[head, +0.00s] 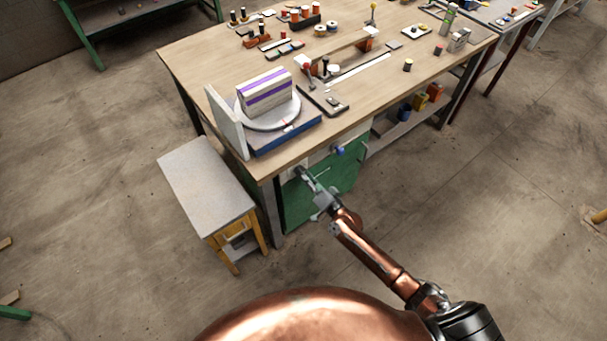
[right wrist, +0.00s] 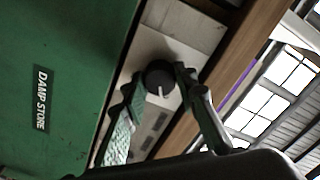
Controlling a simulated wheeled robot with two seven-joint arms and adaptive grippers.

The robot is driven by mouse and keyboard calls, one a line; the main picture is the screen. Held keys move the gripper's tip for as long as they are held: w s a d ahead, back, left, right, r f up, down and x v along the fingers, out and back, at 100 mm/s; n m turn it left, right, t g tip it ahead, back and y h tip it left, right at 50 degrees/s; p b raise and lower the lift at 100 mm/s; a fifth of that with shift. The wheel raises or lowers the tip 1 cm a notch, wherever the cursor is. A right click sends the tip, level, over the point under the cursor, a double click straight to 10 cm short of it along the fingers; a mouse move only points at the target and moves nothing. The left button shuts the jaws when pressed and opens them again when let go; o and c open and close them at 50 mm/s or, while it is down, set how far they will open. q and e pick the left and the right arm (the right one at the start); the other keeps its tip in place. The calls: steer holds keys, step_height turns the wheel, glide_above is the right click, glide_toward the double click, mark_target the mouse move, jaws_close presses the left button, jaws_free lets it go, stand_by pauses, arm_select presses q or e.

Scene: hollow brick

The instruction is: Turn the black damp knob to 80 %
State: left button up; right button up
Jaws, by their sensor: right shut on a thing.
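The black damp knob (right wrist: 159,74) sits on a pale panel (right wrist: 185,35) in the right wrist view, with a white pointer line on its face toward the bottom of the picture. My right gripper (right wrist: 158,84) has one finger on each side of it and is shut on it. In the head view my right gripper (head: 303,174) reaches the panel at the table's front edge and hides the knob. Scale marks around the knob are too small to read. My left gripper is in neither view.
A green cabinet (right wrist: 70,70) marked DAMP STORE is beside the panel, under the wooden workbench (head: 390,90). A blue knob (head: 338,150) is to the right of my gripper. A grey-topped stool (head: 205,180) stands left. A striped brick (head: 265,92) rests on a round turntable.

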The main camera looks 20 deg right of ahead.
steer(key=shift+m+b, duration=0.55)
steer(key=shift+m, duration=3.15)
steer(key=o, duration=1.1)
steer(key=shift+o, duration=0.2)
steer(key=v, duration=1.2)
